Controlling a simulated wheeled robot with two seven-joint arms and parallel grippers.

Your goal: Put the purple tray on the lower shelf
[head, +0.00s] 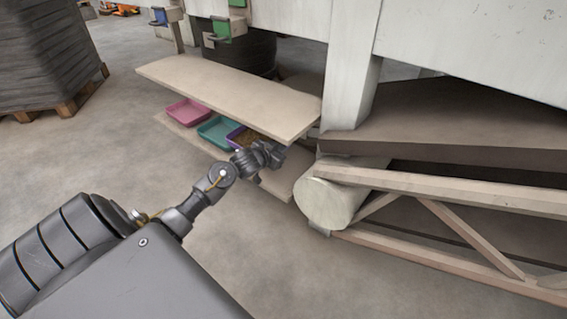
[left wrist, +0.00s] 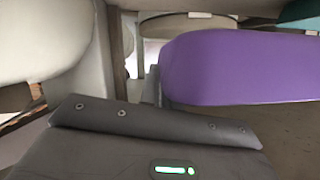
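The purple tray (head: 232,137) is under the upper board, at the right end of a row of trays, with tan contents showing inside. My left gripper (head: 268,157) is at its near right side and hides part of it. In the left wrist view the purple tray (left wrist: 240,68) is very close and large, right by a dark finger part. The finger gap is hidden, so I cannot tell whether the fingers are shut on the rim. The lower shelf (head: 205,150) is a pale board below the upper shelf (head: 225,90). Whether the tray touches it is hidden. My right gripper is out of view.
A teal tray (head: 214,131) and a pink tray (head: 187,112) stand to the left on the lower shelf. A white post (head: 350,95) and a pale roll (head: 328,200) stand close on the right. The upper shelf overhangs the trays. Floor in front is clear.

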